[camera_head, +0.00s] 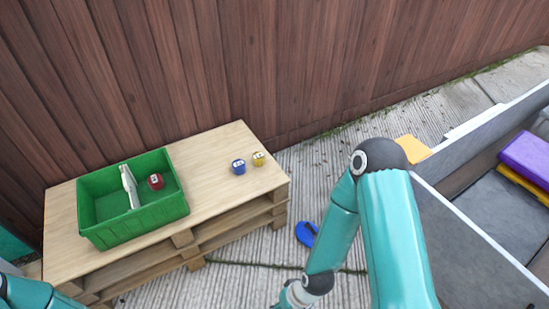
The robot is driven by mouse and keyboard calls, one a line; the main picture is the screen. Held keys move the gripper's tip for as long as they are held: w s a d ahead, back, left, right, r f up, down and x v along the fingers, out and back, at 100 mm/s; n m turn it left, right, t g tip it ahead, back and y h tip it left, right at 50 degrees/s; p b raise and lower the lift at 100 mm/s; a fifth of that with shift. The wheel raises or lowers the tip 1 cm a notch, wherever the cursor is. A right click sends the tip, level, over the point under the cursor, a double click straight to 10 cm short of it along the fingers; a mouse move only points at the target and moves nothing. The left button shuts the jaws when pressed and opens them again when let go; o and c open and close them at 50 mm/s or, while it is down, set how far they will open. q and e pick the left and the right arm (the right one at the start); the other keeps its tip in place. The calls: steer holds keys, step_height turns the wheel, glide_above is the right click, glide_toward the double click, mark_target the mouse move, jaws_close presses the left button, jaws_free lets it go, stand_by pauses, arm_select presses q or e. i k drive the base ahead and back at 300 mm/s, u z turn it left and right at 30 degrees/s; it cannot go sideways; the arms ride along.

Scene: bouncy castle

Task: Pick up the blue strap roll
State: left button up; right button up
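The blue strap roll (238,167) sits on the right part of the wooden pallet table (212,151). A yellow roll (258,159) stands just to its right, close beside it. A red roll (156,182) is inside the green crate (150,229), to the right of the white divider.
A brown plank fence (250,60) runs behind the table. A blue object (306,234) lies on the concrete right of the table. A grey-walled bin (470,215) with purple (527,156) and yellow pieces is at the right.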

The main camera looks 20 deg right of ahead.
mark_target(238, 166)
steer(key=z, duration=0.3)
steer(key=i, duration=1.6)
steer(key=u, duration=0.65)
